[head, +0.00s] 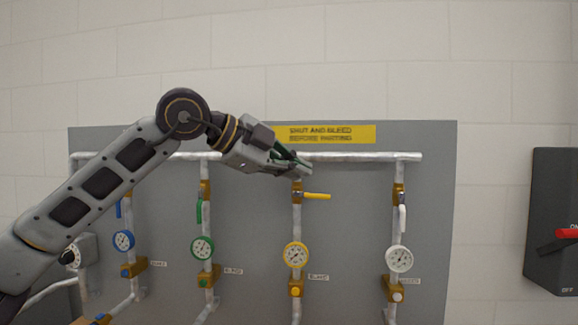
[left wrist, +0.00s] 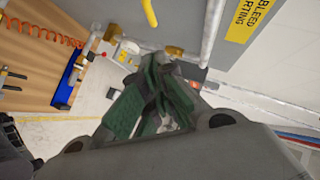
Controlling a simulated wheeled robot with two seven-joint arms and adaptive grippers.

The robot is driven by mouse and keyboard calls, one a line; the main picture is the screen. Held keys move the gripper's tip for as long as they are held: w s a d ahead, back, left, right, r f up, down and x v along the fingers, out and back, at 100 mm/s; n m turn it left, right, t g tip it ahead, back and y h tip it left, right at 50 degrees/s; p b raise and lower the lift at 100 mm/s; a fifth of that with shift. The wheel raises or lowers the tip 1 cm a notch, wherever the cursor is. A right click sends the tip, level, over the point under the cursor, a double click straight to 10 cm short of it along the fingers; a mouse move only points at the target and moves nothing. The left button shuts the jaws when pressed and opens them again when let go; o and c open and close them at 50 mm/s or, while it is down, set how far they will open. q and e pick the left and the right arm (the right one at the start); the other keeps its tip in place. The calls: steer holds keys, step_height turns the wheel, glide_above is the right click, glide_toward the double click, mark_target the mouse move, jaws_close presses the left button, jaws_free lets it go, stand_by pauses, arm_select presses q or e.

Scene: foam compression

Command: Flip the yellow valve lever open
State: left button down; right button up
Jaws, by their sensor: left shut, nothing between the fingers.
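The yellow valve lever (head: 317,196) sticks out level to the right from its brass valve (head: 297,190) on the third pipe, across the line of the pipe. My left gripper (head: 305,168) is just above it in the head view, fingers closed together and empty, pointing right and slightly down. I see a gap in the picture between fingertips and lever; the depth between them is hard to judge. In the left wrist view the closed green-padded fingers (left wrist: 158,95) fill the middle, and a yellow bar (left wrist: 149,12) shows at the top. My right gripper is not in view.
The green lever (head: 199,212) and white lever (head: 402,218) hang along their pipes. A yellow gauge (head: 295,255) is below the yellow lever. A horizontal pipe (head: 365,157) runs above, under a yellow sign (head: 325,134). A dark switch box (head: 552,200) is far right.

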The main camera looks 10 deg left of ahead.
mark_target(319, 197)
arm_select(q)
steer(key=w+d+f+p, duration=0.3)
steer(key=w+d+f, duration=0.1)
steer(key=w, duration=0.3)
steer(key=shift+w+d+f, duration=0.35)
steer(key=shift+d+f, duration=0.05)
steer(key=shift+f, duration=0.25)
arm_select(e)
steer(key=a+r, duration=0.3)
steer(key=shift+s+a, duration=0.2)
arm_select(q)
steer(key=shift+d+f+y, duration=0.1)
steer(key=shift+f+y, duration=0.1)
steer(key=shift+y, duration=0.2)
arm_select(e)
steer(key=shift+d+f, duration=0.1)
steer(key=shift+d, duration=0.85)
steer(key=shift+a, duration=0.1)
arm_select(q)
steer(key=shift+d+f+m+y, duration=0.1)
steer(key=shift+f+m+y, duration=0.15)
steer(key=shift+m+y, duration=0.05)
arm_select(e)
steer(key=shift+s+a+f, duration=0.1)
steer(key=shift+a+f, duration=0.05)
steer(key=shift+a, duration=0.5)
